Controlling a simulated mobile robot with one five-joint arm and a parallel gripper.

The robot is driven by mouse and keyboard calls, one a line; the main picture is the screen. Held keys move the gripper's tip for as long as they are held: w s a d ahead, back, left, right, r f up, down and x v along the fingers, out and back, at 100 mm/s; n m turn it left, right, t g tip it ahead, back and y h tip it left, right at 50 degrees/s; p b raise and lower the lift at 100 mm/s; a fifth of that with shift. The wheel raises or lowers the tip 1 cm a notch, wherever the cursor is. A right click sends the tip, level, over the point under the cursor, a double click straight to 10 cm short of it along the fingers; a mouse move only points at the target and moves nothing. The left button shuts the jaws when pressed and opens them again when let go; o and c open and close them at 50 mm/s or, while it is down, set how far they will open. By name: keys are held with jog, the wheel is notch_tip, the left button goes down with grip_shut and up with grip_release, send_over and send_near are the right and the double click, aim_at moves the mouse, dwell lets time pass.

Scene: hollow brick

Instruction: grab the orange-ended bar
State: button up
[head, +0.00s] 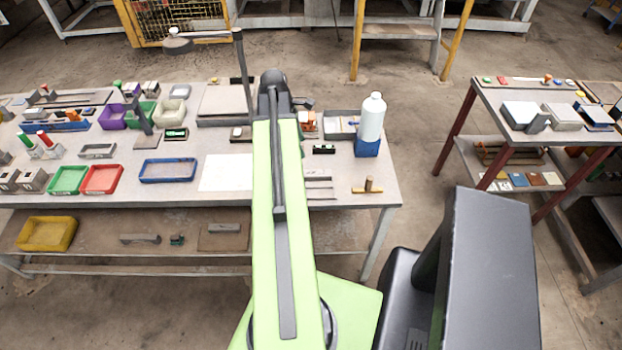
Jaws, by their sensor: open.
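I cannot single out an orange-ended bar with certainty. Thin grey bars (321,188) lie on the main table just right of my arm, and their left ends are hidden behind it. A small tan bar (362,190) with a short brown upright cylinder lies near the table's front right corner. An orange and white object (307,122) stands farther back, beside my arm. Another small orange piece sits on a blue holder (68,126) at the left. My green arm reaches over the table, and my gripper is hidden behind it.
The main table (222,145) is crowded at left with trays and blocks. A white bottle (372,118) stands over a blue block (367,147) at right. A lower shelf holds a yellow tray (47,234). A second table (490,98) stands right, across open floor.

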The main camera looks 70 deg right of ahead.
jog(key=b, duration=0.8)
send_over(310, 173)
jog(key=w, duration=0.1)
notch_tip(310, 173, down, 9)
jog(key=shift+a+f, duration=0.15)
jog(key=shift+f, duration=0.05)
jog(key=shift+r, duration=0.1)
jog(key=b+x, duration=0.4)
jog(key=shift+w+f, duration=0.25)
jog(key=shift+f, duration=0.2)
jog(key=shift+s+f+b, duration=0.15)
jog(key=shift+f+b, duration=0.15)
jog(key=shift+b, duration=0.2)
jog(key=shift+r, duration=0.2)
grip_shut()
